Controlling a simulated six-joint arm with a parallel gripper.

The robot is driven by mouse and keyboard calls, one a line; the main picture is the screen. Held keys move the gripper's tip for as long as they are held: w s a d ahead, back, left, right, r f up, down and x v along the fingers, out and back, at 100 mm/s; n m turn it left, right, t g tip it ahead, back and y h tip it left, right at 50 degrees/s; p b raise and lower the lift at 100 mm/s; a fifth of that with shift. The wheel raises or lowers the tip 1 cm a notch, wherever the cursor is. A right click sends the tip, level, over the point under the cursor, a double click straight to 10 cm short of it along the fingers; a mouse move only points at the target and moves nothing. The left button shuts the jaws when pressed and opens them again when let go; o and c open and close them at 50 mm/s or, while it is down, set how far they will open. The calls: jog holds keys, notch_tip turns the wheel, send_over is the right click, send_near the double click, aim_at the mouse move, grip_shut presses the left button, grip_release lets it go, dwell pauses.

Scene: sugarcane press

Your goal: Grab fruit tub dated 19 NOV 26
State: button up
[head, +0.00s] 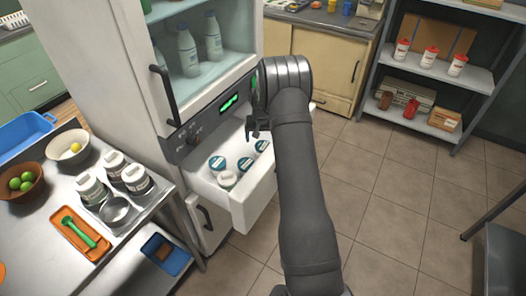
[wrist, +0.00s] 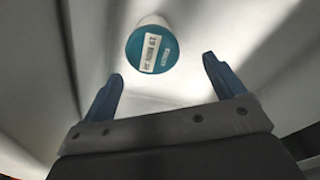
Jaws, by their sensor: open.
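In the wrist view, a round tub with a teal lid (wrist: 152,50) stands on the white drawer floor. Its white label appears to read 19 NOV, with the year too small to tell. My gripper (wrist: 162,68) is open and empty, with the tub ahead of its two blue fingertips. In the head view, my gripper (head: 257,128) is over the open white drawer (head: 258,203). Several tubs with teal or white lids (head: 217,162) sit in the drawer. My arm hides part of the drawer's right side.
The fridge (head: 115,60) with milk bottles (head: 187,52) rises behind the drawer. A steel table (head: 135,215) with jars, bowls and an orange tray (head: 85,238) stands at the left. Shelves (head: 440,72) stand at the back right.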

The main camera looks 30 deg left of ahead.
aim_at(263, 146)
jog(key=f, duration=0.2)
jog(key=d+f, duration=0.1)
jog(key=f, duration=0.1)
jog(key=shift+f, duration=0.25)
jog(key=shift+w+a+f, duration=0.1)
jog(key=shift+f, duration=0.35)
jog(key=shift+r, duration=0.1)
jog(key=c, duration=1.2)
